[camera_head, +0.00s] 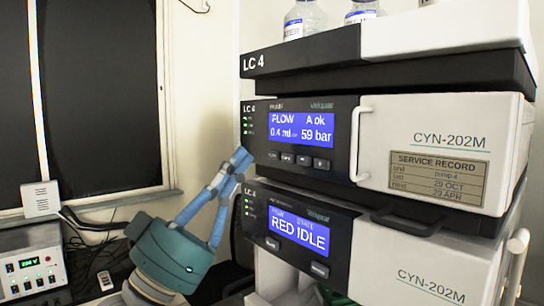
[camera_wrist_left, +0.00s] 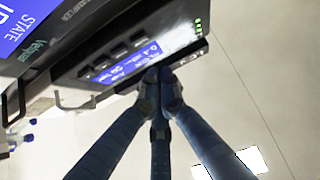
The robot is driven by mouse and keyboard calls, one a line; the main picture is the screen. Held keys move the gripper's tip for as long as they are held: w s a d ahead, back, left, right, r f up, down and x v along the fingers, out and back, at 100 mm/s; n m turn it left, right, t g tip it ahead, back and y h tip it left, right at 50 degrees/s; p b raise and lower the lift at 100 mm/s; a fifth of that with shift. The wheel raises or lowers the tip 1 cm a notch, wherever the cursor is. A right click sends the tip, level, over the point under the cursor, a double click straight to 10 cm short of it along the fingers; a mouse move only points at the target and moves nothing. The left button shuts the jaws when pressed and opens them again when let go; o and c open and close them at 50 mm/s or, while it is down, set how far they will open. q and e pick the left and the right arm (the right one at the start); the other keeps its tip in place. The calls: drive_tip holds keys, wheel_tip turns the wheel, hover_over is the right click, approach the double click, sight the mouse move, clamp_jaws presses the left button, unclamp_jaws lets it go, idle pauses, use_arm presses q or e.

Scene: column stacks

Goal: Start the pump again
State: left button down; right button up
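The pump module (camera_head: 340,140) is the upper dark-and-white unit of the stack in the head view. Its lit blue display (camera_head: 301,130) reads FLOW, 0.4 ml, A ok, 59 bar. Several small buttons (camera_head: 303,160) run in a row below the display. My left gripper (camera_head: 242,160) has its blue fingers at the left edge of the pump's front. In the left wrist view the fingertips (camera_wrist_left: 160,80) are together with nothing between them, beside the display (camera_wrist_left: 125,62). Whether they touch the panel I cannot tell. My right gripper is not seen.
A lower module (camera_head: 400,250) has a display (camera_head: 299,228) reading RED IDLE. Bottles (camera_head: 304,18) stand on the top tray (camera_head: 300,52). A service record label (camera_head: 439,176) is on the pump's white door, beside a handle (camera_head: 357,145). A power box (camera_head: 33,268) with cables stands at left.

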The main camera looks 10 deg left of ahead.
use_arm(q)
drive_tip(key=shift+s+a, duration=0.65)
drive_tip(key=shift+s, duration=0.2)
